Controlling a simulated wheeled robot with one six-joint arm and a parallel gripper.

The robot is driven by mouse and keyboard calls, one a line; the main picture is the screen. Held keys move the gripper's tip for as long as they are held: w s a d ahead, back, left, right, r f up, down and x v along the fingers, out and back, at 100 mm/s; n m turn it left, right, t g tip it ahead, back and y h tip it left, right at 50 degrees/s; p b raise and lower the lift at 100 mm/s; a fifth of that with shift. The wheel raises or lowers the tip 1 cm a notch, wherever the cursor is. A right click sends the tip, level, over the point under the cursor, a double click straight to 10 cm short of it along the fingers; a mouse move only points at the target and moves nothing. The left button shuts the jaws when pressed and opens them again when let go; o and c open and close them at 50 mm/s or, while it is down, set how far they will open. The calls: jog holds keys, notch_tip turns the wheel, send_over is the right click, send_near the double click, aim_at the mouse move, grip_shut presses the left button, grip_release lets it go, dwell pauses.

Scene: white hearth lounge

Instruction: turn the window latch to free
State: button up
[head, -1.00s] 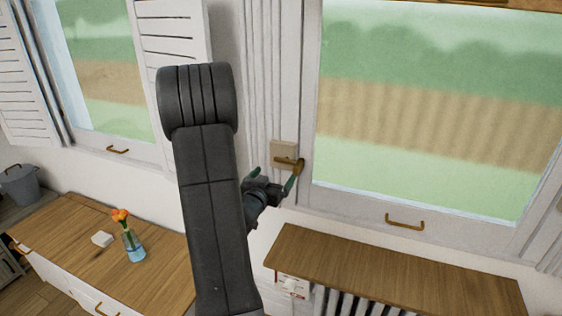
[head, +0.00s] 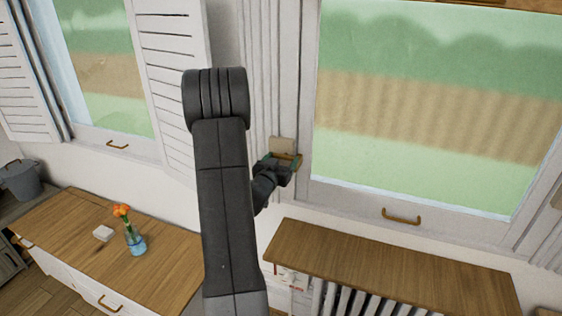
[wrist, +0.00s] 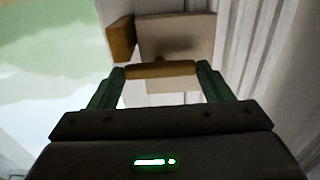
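The window latch has a beige plate (head: 282,145) on the frame at the left of the right-hand window. Its brass handle (wrist: 160,69) lies across the wrist view, in front of the plate (wrist: 178,35). A brass block (wrist: 121,38) shows at the plate's left side. My gripper (wrist: 160,80) is at the latch, its green fingers spread apart, one by each end of the handle. I cannot tell whether they touch it. In the head view, my gripper (head: 281,161) covers part of the latch.
A wooden shelf (head: 390,268) stands over a radiator below the right-hand window. A brass pull (head: 402,217) sits on that window's lower frame.

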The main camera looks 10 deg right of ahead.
jog(key=shift+c, duration=0.8)
jog(key=shift+n, duration=0.3)
jog(key=n+b, duration=0.1)
jog(key=n, duration=0.1)
jog(key=shift+n, duration=0.4)
jog(key=n, duration=0.9)
jog(key=shift+n, duration=0.4)
jog(key=shift+n+p, duration=0.75)
jog(key=shift+n, duration=1.55)
jog(key=shift+f, duration=0.1)
